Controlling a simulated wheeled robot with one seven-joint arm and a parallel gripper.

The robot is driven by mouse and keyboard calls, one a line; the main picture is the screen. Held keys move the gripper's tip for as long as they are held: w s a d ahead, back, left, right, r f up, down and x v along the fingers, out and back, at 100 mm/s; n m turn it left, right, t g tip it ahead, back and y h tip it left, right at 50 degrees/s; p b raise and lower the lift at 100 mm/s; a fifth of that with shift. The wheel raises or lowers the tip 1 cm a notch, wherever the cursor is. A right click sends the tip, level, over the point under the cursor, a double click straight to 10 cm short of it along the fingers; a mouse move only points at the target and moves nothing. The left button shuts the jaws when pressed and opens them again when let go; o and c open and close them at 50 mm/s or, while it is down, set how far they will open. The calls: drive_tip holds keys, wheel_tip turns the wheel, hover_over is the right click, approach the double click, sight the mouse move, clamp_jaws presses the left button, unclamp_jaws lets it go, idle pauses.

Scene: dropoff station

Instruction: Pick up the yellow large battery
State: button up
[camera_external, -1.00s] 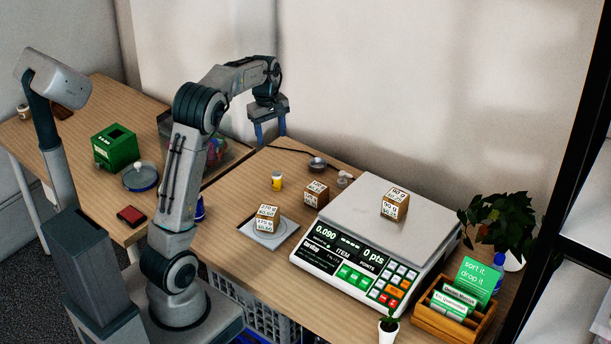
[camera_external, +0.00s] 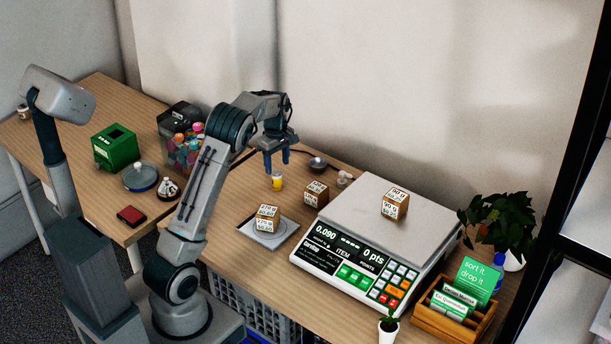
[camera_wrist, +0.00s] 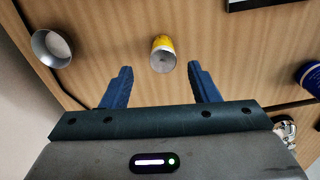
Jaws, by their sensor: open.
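The yellow large battery (camera_external: 277,182) stands upright on the wooden table, left of the small wooden cube by the scale. In the wrist view the battery (camera_wrist: 162,54) shows its grey end and yellow side, a little beyond and between the two blue fingers. My gripper (camera_external: 277,159) is above the battery, pointing down, with its fingers apart and nothing between them. The gripper also shows in the wrist view (camera_wrist: 159,86). A gap between fingertips and battery seems to remain in the external view.
A wooden cube (camera_external: 316,192) stands right of the battery. Another cube (camera_external: 266,218) sits on a small grey plate (camera_external: 283,238) in front. The white scale (camera_external: 350,205) carries a third cube (camera_external: 395,204). A metal bowl (camera_wrist: 52,48) lies near the battery.

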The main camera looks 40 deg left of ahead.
sight(277, 173)
drive_tip(key=f, duration=0.5)
drive_tip(key=shift+s+d+f, duration=0.1)
drive_tip(key=shift+s, duration=0.1)
drive_tip(key=shift+c, duration=0.3)
drive_tip(key=c, duration=1.1)
